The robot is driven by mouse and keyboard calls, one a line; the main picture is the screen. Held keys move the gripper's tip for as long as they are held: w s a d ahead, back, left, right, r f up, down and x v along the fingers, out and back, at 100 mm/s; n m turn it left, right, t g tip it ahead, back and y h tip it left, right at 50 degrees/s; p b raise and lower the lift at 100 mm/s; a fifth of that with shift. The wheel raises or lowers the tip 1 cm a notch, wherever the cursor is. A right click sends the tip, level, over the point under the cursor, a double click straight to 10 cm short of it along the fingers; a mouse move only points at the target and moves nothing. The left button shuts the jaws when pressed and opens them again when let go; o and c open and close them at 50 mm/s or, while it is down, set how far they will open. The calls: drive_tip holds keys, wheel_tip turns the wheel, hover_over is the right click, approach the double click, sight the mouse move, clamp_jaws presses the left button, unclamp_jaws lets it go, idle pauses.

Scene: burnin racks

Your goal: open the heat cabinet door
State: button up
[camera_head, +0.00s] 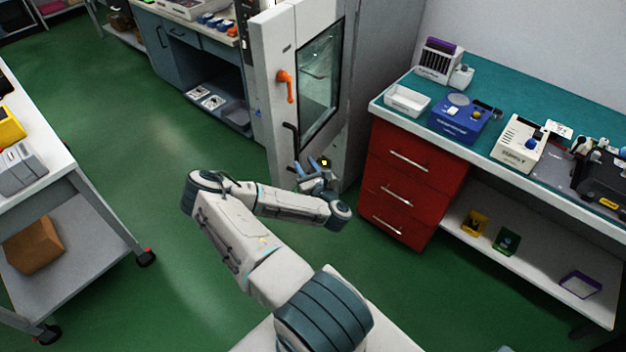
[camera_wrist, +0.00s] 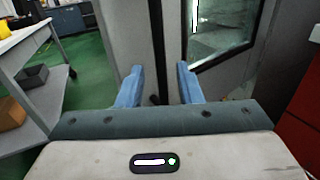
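The heat cabinet (camera_head: 382,75) stands tall and grey at the back. Its door has a dark-framed window (camera_head: 320,80), an orange lever (camera_head: 287,86) and, lower down, a black handle (camera_head: 291,140). The door looks shut. My gripper (camera_head: 310,163) is low in front of the door, just below and right of the black handle in the head view. In the wrist view, my gripper's two blue fingers (camera_wrist: 158,84) are apart, with a dark upright strip between them and nothing visibly gripped. I cannot tell whether they touch the door.
A red drawer unit (camera_head: 410,185) under a teal-topped bench stands close to the cabinet's right. A blue-grey workbench (camera_head: 175,50) stands to its left. A wheeled cart (camera_head: 75,200) is at the far left. Green floor (camera_head: 170,140) is open between cart and cabinet.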

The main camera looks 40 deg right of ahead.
drive_tip(key=v, duration=0.6)
drive_tip(key=shift+s, duration=0.15)
drive_tip(key=shift+a, duration=0.1)
